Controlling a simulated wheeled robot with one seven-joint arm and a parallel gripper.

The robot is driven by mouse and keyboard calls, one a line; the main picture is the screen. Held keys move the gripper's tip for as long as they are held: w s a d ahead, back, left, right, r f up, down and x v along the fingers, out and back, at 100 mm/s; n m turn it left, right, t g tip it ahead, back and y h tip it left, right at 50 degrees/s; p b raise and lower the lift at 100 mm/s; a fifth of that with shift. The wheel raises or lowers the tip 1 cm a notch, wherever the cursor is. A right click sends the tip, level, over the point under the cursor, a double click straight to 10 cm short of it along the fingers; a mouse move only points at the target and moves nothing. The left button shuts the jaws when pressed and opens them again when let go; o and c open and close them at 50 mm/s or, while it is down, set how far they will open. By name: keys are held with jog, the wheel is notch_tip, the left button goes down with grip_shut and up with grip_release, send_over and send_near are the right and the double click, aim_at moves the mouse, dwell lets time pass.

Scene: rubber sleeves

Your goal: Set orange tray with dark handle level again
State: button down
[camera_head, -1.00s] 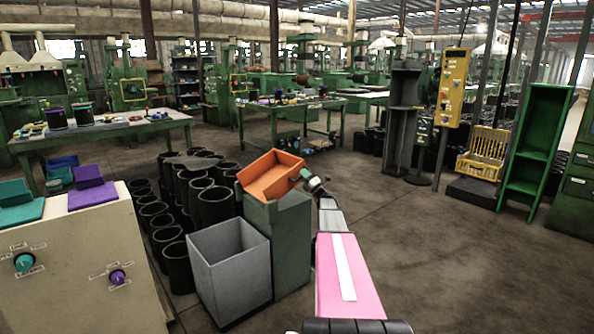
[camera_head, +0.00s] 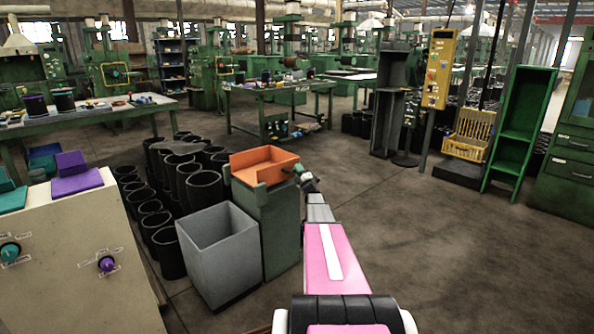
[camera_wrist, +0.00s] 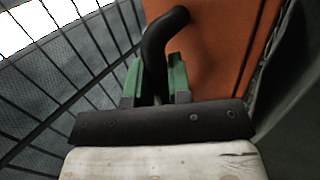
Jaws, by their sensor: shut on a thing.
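The orange tray (camera_head: 265,165) sits on top of the green cabinet (camera_head: 280,225) and looks close to level in the head view. In the wrist view the tray's orange wall (camera_wrist: 215,50) fills the upper right. Its dark curved handle (camera_wrist: 160,38) reaches down between the green fingers of my gripper (camera_wrist: 160,85). My gripper is shut on the handle. In the head view my gripper (camera_head: 298,170) is at the tray's right side. The handle is too small to make out there.
An open grey bin (camera_head: 220,255) stands against the cabinet's left side. Several black rubber sleeves (camera_head: 160,205) stand behind it. A beige console (camera_head: 75,250) with knobs is at the lower left. The floor right of my arm is clear.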

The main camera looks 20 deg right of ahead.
jog(key=shift+f+h, duration=0.25)
jog(key=shift+h, duration=0.05)
jog(key=c, duration=1.1)
grip_release()
jog(key=shift+f, duration=0.1)
jog(key=shift+o, duration=0.2)
jog(key=v, duration=1)
jog(key=shift+s, duration=0.35)
jog(key=shift+d, duration=0.15)
